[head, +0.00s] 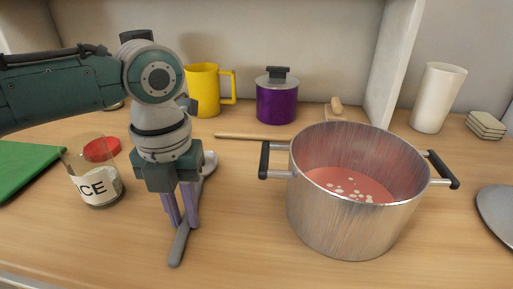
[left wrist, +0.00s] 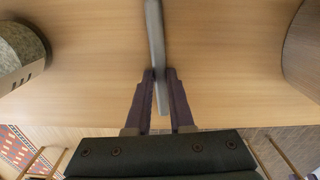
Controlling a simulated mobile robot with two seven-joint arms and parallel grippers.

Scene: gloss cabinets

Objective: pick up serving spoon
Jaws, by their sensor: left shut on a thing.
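The serving spoon (head: 181,243) is grey and lies along the wooden counter, its handle toward the front edge. Its rounded end shows behind my left gripper, to the right of it. My left gripper (head: 184,224) points down over the spoon and is shut on its handle. In the left wrist view the spoon (left wrist: 155,30) runs up from between the two fingertips (left wrist: 160,75) to the top edge. I cannot tell whether the spoon is clear of the counter. My right gripper is in neither view.
A large metal pot (head: 345,225) with reddish liquid stands right of my left gripper. Behind stand a yellow mug (head: 203,90) and a purple pot (head: 276,103).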

